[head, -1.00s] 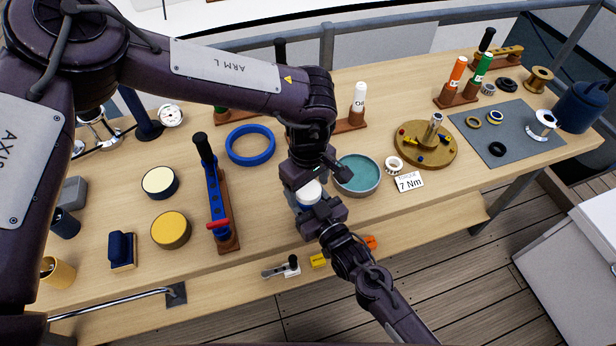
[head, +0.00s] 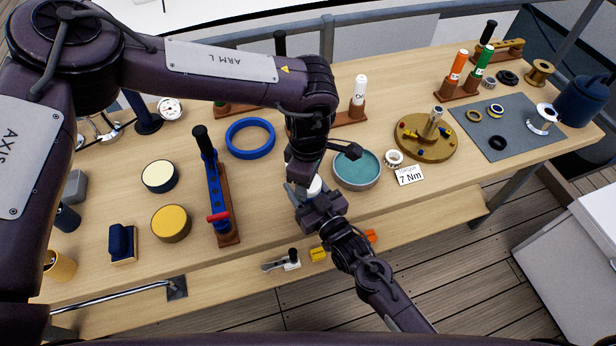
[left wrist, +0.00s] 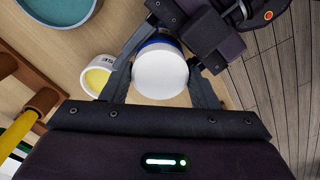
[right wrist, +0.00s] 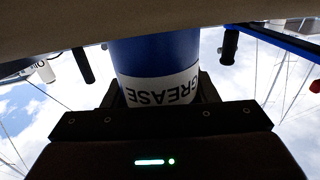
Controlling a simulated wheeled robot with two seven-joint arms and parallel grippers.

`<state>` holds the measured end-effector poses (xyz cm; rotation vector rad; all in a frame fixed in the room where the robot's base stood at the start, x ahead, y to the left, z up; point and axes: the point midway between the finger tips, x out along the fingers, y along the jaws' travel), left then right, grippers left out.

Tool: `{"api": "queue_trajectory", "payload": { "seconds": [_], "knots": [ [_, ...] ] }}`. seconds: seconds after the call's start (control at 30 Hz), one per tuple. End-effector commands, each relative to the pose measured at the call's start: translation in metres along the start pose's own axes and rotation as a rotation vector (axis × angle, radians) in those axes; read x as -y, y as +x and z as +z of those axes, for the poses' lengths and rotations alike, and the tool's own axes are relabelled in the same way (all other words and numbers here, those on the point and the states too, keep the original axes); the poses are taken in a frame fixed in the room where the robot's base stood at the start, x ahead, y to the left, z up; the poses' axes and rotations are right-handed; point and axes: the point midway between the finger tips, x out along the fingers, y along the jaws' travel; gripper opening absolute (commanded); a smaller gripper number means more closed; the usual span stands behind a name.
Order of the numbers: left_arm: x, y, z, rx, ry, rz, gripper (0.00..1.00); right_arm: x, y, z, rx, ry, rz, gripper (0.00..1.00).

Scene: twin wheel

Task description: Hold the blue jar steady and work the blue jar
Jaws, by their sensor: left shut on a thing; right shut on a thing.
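The blue jar has a white lid (head: 313,187) and stands upright between my two grippers above the front of the bench. In the right wrist view, the jar body (right wrist: 155,50) is blue with a white band reading GREASE, upside down. My right gripper (head: 322,207) is shut on the body from the front; its fingertips are mostly hidden behind the jar in its wrist view. My left gripper (left wrist: 160,80) reaches down from above and is shut around the white lid, with a finger on each side. Most of the jar is hidden in the head view.
A teal dish (head: 357,169) stands just right of the grippers. A small pale cup with yellow inside (left wrist: 97,79) is close by in the left wrist view. A blue ring (head: 250,139), a blue clamp-like tool (head: 214,185) and two round tins (head: 171,223) lie to the left.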

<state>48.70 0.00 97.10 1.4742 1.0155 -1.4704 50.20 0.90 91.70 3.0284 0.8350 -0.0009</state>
Motion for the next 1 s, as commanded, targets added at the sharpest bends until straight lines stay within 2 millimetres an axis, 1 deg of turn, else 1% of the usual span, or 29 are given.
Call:
{"api": "queue_trajectory", "payload": {
  "seconds": [0.1, 0.37, 0.4, 0.53, 0.57, 0.87, 1.0],
  "knots": [
    [0.000, 0.000, 0.001, 0.003, -0.087, -0.001, 0.27, 0.000, 0.001, -0.001, -0.002, 0.000, -0.001, 0.00],
    [0.000, -0.001, 0.001, 0.002, -0.096, 0.000, 0.27, 0.001, 0.001, -0.001, -0.003, 0.000, -0.001, 0.00],
    [0.000, -0.001, 0.001, 0.002, -0.096, 0.000, 0.57, 0.001, 0.001, -0.001, -0.003, 0.000, -0.001, 0.00],
    [0.000, -0.001, 0.001, 0.001, -0.095, 0.000, 0.74, 0.001, 0.001, -0.001, -0.003, 0.000, -0.001, 0.00],
    [0.000, -0.001, 0.001, 0.001, -0.095, 0.000, 0.76, 0.000, 0.001, -0.001, -0.003, 0.000, -0.001, 0.00],
    [0.000, -0.002, 0.000, 0.001, -0.095, 0.000, 0.76, 0.000, 0.001, -0.001, -0.003, 0.000, 0.000, 0.00],
    [-0.001, -0.014, 0.000, 0.001, -0.095, 0.002, 0.76, 0.000, 0.001, -0.001, -0.003, 0.000, 0.000, 0.00]
  ]
}}
